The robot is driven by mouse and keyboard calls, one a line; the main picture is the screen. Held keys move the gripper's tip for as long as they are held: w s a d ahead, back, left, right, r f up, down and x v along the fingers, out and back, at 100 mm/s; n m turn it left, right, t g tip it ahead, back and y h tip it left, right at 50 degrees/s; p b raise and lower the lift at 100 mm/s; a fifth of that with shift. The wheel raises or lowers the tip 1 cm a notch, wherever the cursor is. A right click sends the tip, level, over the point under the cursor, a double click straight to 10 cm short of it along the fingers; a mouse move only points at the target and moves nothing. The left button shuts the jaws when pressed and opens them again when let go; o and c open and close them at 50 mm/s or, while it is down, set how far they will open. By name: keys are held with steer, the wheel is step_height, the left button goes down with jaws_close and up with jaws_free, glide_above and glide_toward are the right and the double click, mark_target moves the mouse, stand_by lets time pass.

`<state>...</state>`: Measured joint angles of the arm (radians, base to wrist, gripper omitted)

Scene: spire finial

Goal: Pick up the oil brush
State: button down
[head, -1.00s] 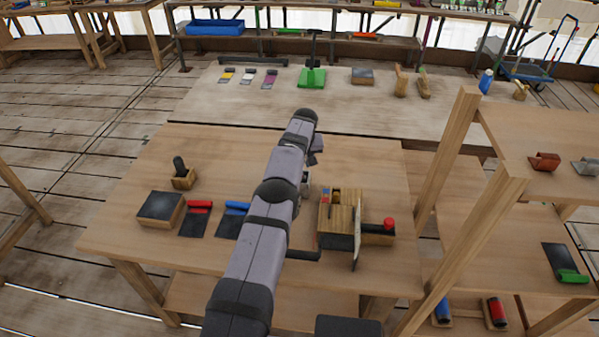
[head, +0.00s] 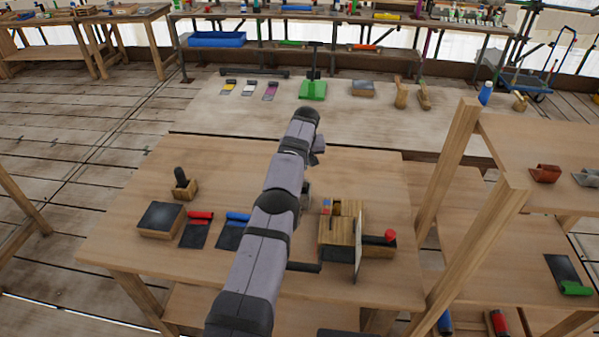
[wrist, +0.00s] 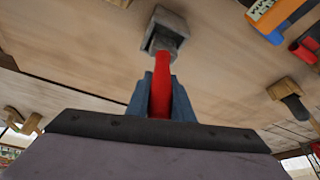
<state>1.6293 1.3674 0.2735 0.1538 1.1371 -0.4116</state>
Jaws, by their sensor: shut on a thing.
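In the wrist view my gripper (wrist: 162,98) has its blue-grey jaws shut on a red handle. The handle belongs to a tool with a grey, block-like end, which I take to be the oil brush (wrist: 163,70). Its grey end points away from the wrist, over a pale wooden surface; I cannot tell whether it touches anything.
A wooden box (head: 343,232) with small items stands right of my arm, beside a thin upright plate (head: 359,245). Left are a dark-topped block (head: 161,218), a black-handled block (head: 184,184) and red-handled (head: 197,228) and blue-handled (head: 234,230) tools. A wooden shelf post (head: 455,180) rises at right.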

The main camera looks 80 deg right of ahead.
steer(key=shift+r+p, duration=2.5)
steer(key=shift+r, duration=0.5)
